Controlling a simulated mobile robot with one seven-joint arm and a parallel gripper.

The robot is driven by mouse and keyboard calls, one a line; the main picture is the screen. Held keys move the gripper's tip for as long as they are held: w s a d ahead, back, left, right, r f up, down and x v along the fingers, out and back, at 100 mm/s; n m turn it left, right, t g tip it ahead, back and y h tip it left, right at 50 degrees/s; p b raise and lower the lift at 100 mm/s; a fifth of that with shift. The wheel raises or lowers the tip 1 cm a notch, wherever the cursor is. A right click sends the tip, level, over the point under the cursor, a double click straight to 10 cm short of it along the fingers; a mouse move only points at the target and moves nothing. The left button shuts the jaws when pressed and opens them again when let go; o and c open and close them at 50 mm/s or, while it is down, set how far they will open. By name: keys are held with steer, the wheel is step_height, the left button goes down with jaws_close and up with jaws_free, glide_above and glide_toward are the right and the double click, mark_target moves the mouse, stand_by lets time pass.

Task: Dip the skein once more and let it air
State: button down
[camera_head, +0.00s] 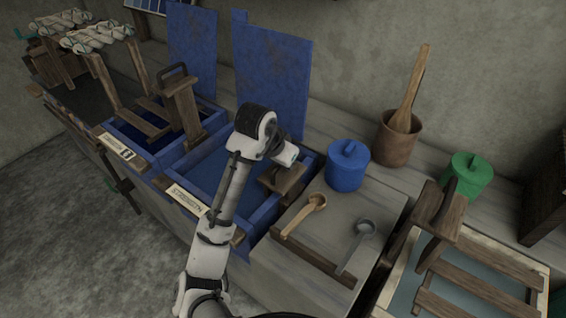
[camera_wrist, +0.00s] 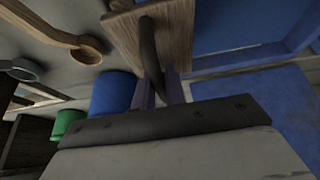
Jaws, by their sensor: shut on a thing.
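My gripper (camera_head: 287,156) is over the right end of the blue vat labelled "STRENGTH" (camera_head: 178,187). In the wrist view my gripper (camera_wrist: 162,90) is shut on a dark curved handle (camera_wrist: 150,50) fixed to a wooden board (camera_wrist: 172,32). That wooden board also shows in the head view (camera_head: 283,180), at the vat's right side. No skein shows on it; anything beneath is hidden. Pale skeins (camera_head: 95,37) lie on a wooden rack at the far left. A similar wooden piece with a handle (camera_head: 182,105) stands upright at the left vat (camera_head: 150,149).
Tall blue panels (camera_head: 275,80) stand behind the vats. To the right are a blue lidded pot (camera_head: 347,168), a wooden ladle (camera_head: 304,214), a grey ladle (camera_head: 357,246), a brown pot (camera_head: 397,146) and a green pot (camera_head: 467,177). A slatted tray (camera_head: 480,263) is at lower right.

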step_height(320, 180, up, 14)
steer(key=p, duration=1.2)
steer(key=shift+r, duration=0.15)
steer(key=shift+c, duration=1)
jaws_free()
step_height(320, 180, up, 7)
